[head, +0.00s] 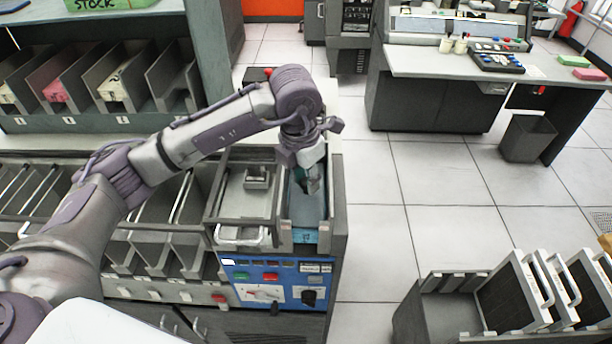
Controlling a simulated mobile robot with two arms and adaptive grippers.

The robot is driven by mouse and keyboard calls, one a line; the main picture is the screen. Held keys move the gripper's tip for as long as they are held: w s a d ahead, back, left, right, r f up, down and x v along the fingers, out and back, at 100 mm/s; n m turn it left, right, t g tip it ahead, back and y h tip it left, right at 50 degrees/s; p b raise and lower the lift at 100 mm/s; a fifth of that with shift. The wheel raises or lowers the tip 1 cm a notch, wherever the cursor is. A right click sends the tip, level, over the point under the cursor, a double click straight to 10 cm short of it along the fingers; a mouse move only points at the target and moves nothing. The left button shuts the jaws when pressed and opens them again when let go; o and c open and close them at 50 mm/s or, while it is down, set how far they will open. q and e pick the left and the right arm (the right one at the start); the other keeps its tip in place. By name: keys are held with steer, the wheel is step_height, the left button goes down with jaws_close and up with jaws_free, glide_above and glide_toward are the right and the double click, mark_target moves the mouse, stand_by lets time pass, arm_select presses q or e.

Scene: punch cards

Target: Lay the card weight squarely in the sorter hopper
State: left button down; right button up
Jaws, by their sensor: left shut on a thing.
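My left gripper (309,178) reaches down into the sorter hopper (326,232), a narrow grey bay with blue inside at the right end of the machine. The gripper is shut on a small dark grey piece, which I take to be the card weight (313,187). The piece is low between the hopper's walls, partly hidden by the fingers. I cannot tell whether it touches what is below it or lies square. Blue cards (305,236) show at the hopper's near end. My right gripper is not in view.
Left of the hopper is a metal plate (233,200) with a small block (257,177) on it. A blue control panel (270,283) is below. Grey pockets (150,225) run left. A rack of panels (470,300) stands front right. Floor between is clear.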

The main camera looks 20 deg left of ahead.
mark_target(302, 197)
arm_select(q)
steer(key=shift+f, duration=0.4)
steer(key=c, duration=0.8)
jaws_free()
steer(key=r, duration=0.4)
steer(key=s+r, duration=0.1)
steer(key=r, duration=0.7)
steer(key=shift+s+a, duration=0.2)
steer(key=shift+a, duration=0.1)
steer(key=shift+f, duration=0.1)
